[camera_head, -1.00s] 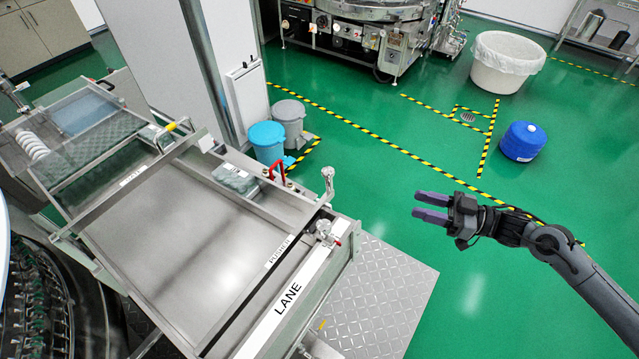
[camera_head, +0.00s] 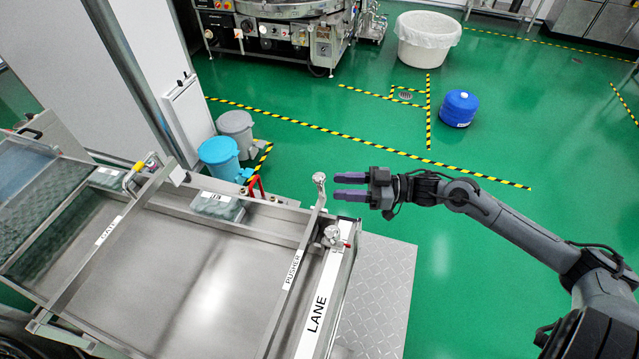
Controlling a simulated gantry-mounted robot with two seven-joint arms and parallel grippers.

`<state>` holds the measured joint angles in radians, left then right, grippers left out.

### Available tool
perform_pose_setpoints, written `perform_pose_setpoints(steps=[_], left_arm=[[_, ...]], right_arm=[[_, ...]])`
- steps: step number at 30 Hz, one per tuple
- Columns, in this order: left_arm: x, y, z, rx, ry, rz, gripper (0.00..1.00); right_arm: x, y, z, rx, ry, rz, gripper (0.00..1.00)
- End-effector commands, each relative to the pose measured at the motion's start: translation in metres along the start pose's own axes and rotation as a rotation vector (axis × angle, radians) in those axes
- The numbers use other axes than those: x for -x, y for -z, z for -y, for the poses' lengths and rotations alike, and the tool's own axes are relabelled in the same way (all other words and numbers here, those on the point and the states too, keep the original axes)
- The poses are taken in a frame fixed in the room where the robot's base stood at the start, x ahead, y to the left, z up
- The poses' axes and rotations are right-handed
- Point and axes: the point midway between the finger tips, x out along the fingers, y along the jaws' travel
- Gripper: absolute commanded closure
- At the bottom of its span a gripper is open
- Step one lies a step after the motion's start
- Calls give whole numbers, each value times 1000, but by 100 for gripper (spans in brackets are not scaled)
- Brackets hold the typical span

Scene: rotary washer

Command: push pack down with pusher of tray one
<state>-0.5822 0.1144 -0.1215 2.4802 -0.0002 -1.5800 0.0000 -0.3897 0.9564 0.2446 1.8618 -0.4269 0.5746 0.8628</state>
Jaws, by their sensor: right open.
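The metal tray (camera_head: 172,275) fills the lower left. A bar labelled PUSHER (camera_head: 293,268) crosses its right side, with an upright handle and round knob (camera_head: 319,180) at its far end. A clear, greenish pack (camera_head: 217,205) sits in the channel along the tray's far edge, left of the pusher. My right gripper (camera_head: 336,186) is open and empty, its two dark fingers pointing left. Its fingertips appear just right of the knob; I cannot tell whether they touch it. My left gripper is not in view.
A bar labelled GATE (camera_head: 108,230) crosses the tray on the left, with more greenish packs (camera_head: 45,225) beyond it. A LANE strip (camera_head: 317,310) and a small valve (camera_head: 333,235) lie right of the pusher. Blue (camera_head: 220,158) and grey bins stand behind.

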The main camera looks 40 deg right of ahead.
Motion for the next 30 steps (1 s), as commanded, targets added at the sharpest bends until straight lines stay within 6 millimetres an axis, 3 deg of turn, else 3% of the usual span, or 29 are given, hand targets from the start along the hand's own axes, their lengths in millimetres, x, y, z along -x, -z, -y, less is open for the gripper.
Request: perform_pose_setpoints(steps=[6,12,27,30], left_arm=[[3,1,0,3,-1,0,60],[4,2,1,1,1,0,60],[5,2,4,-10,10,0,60],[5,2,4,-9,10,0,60]], right_arm=[[-31,2,0,2,1,-2,59],[-49,1,0,0,0,-1,59],[-59,0,0,0,0,1,59],[-59,0,0,0,0,1,71]])
